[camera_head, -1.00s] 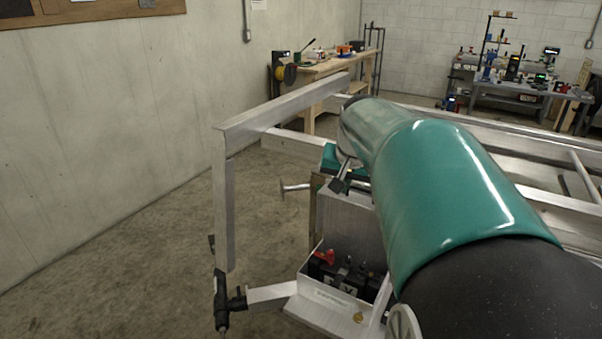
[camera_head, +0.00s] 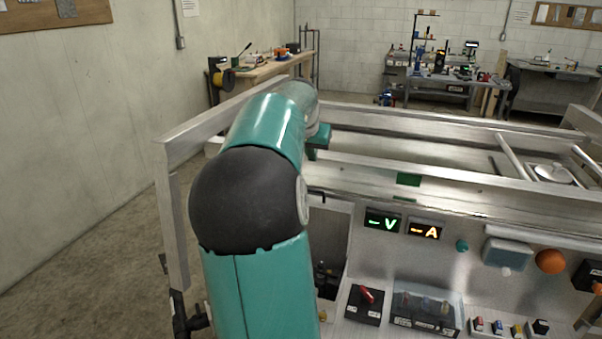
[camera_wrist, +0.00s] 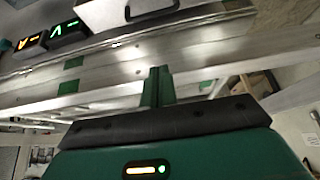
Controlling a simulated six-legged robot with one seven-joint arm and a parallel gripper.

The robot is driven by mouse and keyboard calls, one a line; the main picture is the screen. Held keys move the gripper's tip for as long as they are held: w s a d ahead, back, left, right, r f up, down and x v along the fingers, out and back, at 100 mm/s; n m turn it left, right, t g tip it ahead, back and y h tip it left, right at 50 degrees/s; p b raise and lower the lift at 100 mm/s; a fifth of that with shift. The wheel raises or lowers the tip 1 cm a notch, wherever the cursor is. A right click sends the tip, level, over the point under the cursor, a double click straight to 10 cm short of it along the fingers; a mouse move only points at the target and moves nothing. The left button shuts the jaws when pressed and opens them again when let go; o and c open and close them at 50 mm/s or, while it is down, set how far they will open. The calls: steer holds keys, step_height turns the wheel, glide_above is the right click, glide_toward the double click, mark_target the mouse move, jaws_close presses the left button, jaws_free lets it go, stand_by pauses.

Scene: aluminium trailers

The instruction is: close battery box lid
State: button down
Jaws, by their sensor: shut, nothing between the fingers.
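The battery box lid (camera_head: 332,218) is a grey metal panel standing raised, partly hidden behind my arm in the head view. In the wrist view, a pale panel with a black handle (camera_wrist: 150,12) at the top edge appears to be this lid. Below it, the open battery box (camera_head: 328,283) shows a dark interior, mostly covered by my arm. My gripper (camera_wrist: 157,86) is shut and empty, with its green fingers together near the trailer's aluminium rails. They look apart from the lid.
Aluminium trailer rails (camera_head: 400,178) run right behind the lid. A panel with lit V (camera_head: 383,221) and A (camera_head: 424,229) displays stands to the right, with switches and small boxes below. A frame post (camera_head: 174,225) stands at the left. Open floor lies beyond it.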

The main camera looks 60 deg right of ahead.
glide_above(314, 197)
steer(key=d, duration=0.3)
step_height(314, 197, down, 9)
steer(key=shift+w+r, duration=0.1)
steer(key=shift+r, duration=0.1)
steer(key=shift+w+a+f, duration=0.1)
steer(key=shift+a, duration=0.2)
steer(key=shift+s+a, duration=0.2)
steer(key=shift+a, duration=1)
steer(key=shift+a+f, duration=0.15)
steer(key=shift+f, duration=0.05)
steer(key=shift+s+a, duration=0.1)
steer(key=shift+a, duration=0.25)
steer(key=shift+d, duration=0.1)
steer(key=shift+a, duration=0.25)
